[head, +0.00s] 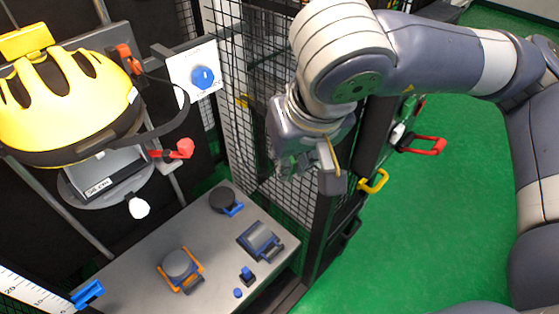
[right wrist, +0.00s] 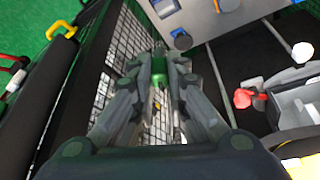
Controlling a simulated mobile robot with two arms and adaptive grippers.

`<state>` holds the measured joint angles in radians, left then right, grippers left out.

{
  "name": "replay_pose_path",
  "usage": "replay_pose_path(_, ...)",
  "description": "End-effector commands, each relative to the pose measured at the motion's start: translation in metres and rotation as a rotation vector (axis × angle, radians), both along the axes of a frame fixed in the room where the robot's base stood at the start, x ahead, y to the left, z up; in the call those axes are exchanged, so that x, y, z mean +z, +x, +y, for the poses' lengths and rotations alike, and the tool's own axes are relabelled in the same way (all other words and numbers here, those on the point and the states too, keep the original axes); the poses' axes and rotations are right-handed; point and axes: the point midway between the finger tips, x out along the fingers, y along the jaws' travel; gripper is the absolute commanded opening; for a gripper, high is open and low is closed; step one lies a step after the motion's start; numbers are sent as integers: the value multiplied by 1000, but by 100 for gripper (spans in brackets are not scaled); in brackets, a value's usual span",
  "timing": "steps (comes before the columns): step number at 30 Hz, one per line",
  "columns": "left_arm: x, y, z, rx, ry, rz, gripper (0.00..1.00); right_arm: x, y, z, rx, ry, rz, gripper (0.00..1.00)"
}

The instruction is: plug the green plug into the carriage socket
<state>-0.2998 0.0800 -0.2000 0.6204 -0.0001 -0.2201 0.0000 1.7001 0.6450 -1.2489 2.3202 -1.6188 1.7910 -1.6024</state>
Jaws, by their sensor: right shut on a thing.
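My right gripper (head: 308,172) hangs in front of the black mesh fence in the head view. In the right wrist view its fingers (right wrist: 160,75) are shut on the green plug (right wrist: 159,66), which sits between the fingertips. The plug is hidden by the gripper in the head view. The carriage (head: 105,168) is at the left, under a yellow helmet (head: 65,105). A corner of it shows at the right of the right wrist view. I cannot make out its socket for certain. The plug is apart from the carriage. My left gripper is not in view.
A white panel with a blue knob (head: 203,77) stands between carriage and gripper. A red-ended lever (head: 180,150) and a white knob (head: 138,207) stick out near the carriage. A grey table (head: 215,267) below holds several small devices. A mesh fence (head: 240,120) stands behind the gripper.

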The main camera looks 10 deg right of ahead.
Motion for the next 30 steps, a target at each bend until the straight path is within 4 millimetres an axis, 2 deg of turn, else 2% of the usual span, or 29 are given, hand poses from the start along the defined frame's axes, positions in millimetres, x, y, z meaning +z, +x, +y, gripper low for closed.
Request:
replay_pose_path(5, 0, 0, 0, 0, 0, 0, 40, 1, 11, 15, -58, 0, 1, 1)
replay_pose_path(12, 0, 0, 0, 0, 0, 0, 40, 1, 43, 56, -218, -1, 1, 1)
replay_pose_path(18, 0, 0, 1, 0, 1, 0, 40, 1, 66, 83, -333, 0, -1, 1)
replay_pose_path(24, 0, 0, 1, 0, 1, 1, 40, 1, 77, 96, -389, 0, 0, 1)
replay_pose_path(30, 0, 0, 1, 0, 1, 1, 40, -5, 78, 95, -331, 0, 0, 1)
